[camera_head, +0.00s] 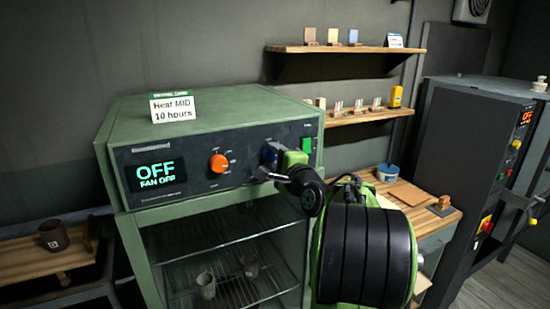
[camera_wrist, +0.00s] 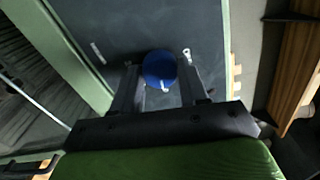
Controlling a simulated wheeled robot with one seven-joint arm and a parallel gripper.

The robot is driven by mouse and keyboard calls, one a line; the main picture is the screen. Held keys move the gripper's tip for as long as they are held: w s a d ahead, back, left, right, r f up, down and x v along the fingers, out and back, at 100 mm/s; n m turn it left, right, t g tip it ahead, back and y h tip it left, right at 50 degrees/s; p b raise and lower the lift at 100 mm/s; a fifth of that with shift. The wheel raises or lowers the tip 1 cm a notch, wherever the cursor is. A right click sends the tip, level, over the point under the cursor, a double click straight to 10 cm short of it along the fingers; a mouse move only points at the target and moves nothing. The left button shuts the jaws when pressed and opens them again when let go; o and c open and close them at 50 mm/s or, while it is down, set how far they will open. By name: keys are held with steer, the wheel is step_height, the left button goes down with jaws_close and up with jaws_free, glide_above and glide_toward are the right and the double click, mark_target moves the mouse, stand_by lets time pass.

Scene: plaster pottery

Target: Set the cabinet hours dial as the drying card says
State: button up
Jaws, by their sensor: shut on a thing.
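The drying card (camera_head: 173,106) stands on top of the green cabinet (camera_head: 225,109) and reads "Heat MID 10 hours". The cabinet's dark front panel has a display (camera_head: 156,175) reading "OFF" and "FAN OFF". An orange knob (camera_head: 218,163) sits mid-panel. To its right is a blue dial (camera_head: 268,153), partly hidden by my gripper (camera_head: 272,168). In the wrist view the blue dial (camera_wrist: 160,66) lies between the two fingers of my gripper (camera_wrist: 159,84), which is shut on it. A small white mark shows at its lower edge. The dial's scale is unreadable.
A green switch (camera_head: 306,145) is at the panel's right end. Cups (camera_head: 206,284) stand on the rack inside the cabinet below. Shelves (camera_head: 345,49) with samples hang on the wall. A workbench (camera_head: 435,215) and a dark kiln-like unit (camera_head: 470,150) are at right.

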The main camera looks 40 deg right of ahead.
steer(key=o, duration=1.1)
steer(key=shift+c, duration=0.2)
steer(key=shift+s, duration=0.1)
steer(key=b+v, duration=0.4)
steer(key=v, duration=1.1)
steer(key=shift+s+a, duration=0.2)
steer(key=shift+s, duration=0.1)
